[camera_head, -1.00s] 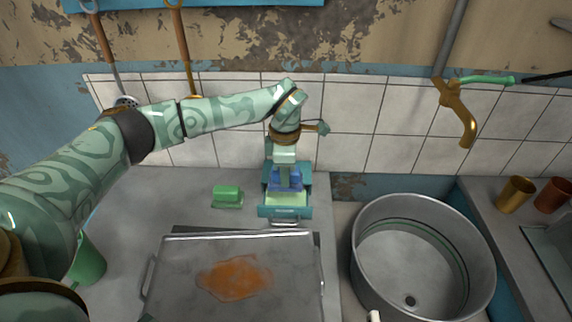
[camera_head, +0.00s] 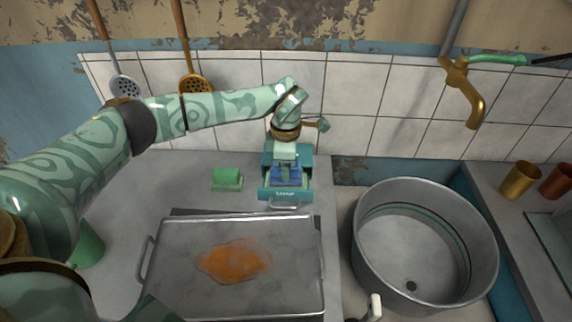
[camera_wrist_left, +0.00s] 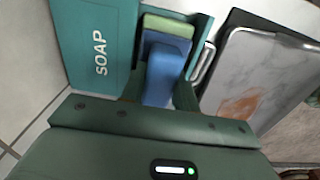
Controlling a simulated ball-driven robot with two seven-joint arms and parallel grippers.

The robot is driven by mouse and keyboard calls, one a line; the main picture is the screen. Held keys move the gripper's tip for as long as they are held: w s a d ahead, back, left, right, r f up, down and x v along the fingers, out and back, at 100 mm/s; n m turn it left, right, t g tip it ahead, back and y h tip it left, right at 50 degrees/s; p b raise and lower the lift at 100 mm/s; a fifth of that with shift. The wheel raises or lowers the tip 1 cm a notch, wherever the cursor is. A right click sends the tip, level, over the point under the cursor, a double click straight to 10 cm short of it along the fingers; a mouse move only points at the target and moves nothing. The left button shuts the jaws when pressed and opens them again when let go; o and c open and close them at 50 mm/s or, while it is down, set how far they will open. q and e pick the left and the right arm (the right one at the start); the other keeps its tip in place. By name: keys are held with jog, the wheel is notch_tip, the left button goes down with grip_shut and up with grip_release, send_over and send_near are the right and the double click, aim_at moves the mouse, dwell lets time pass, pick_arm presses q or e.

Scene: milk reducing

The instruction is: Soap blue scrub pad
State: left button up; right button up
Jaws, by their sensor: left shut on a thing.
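My left gripper (camera_head: 286,165) is shut on the blue scrub pad (camera_head: 287,175). The pad's blue handle (camera_wrist_left: 163,75) shows between my fingers in the left wrist view. It is over or in the open tray of the teal soap box (camera_head: 285,194), marked SOAP in the wrist view (camera_wrist_left: 93,45). Whether the pad presses on the soap is hidden. My right gripper is not in view.
A metal tray (camera_head: 180,285) with an orange stain lies in front. A round metal basin (camera_head: 480,240) is at right, below a brass tap (camera_head: 466,92). Cups (camera_head: 520,180) stand farther right.

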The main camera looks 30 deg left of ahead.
pick_arm(q)
jog(key=shift+f, duration=0.45)
dwell(0.6)
jog(key=shift+f, duration=0.15)
dwell(1.2)
notch_tip(320, 180, up, 7)
jog(key=p, duration=0.5)
jog(key=shift+r+p, duration=0.2)
jog(key=shift+p, duration=0.2)
jog(key=shift+f, duration=0.15)
dwell(0.3)
